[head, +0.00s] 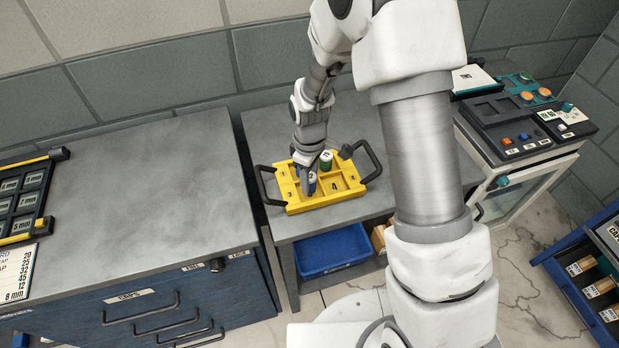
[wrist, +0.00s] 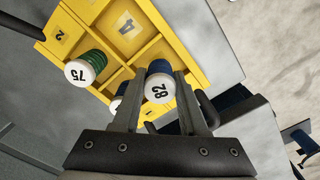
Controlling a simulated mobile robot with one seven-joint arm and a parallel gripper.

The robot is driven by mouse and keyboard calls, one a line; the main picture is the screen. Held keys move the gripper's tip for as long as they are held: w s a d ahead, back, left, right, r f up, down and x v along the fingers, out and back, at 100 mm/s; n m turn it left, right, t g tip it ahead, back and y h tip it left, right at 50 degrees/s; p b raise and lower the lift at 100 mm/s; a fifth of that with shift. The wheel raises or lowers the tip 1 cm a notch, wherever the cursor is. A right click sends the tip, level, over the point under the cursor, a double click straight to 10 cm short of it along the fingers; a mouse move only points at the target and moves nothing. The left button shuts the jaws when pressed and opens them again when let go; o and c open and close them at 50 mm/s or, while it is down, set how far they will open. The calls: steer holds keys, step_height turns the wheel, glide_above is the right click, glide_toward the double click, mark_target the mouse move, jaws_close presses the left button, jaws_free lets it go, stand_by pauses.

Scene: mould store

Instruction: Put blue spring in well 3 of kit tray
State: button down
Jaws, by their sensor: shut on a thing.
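My gripper (head: 309,186) is shut on the blue spring (wrist: 159,69), whose white end is marked 28 in the wrist view. The fingers also show in the wrist view (wrist: 160,98), one on each side of it. The yellow kit tray (head: 335,198) lies on the grey bench, with the gripper low over its left part. A green spring (wrist: 92,59) with a white end marked 75 stands in the tray. Another white-ended piece (wrist: 115,102) is mostly hidden behind the left finger. Wells marked 2 and 4 show; I cannot make out well 3.
The tray has dark handles (head: 375,160) at both ends. A blue bin (head: 330,252) sits below the bench. A control console (head: 520,120) stands at the right.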

steer(key=shift+f+b, duration=0.4)
stand_by(0.5)
steer(key=shift+c, duration=1.8)
jaws_free()
steer(key=c, duration=0.4)
steer(key=shift+o, duration=0.2)
steer(key=shift+r, duration=0.3)
steer(key=shift+r+p, duration=0.35)
steer(key=shift+p, duration=0.05)
steer(key=shift+r, duration=0.2)
steer(key=shift+r+p, duration=2.05)
steer(key=shift+r, duration=0.85)
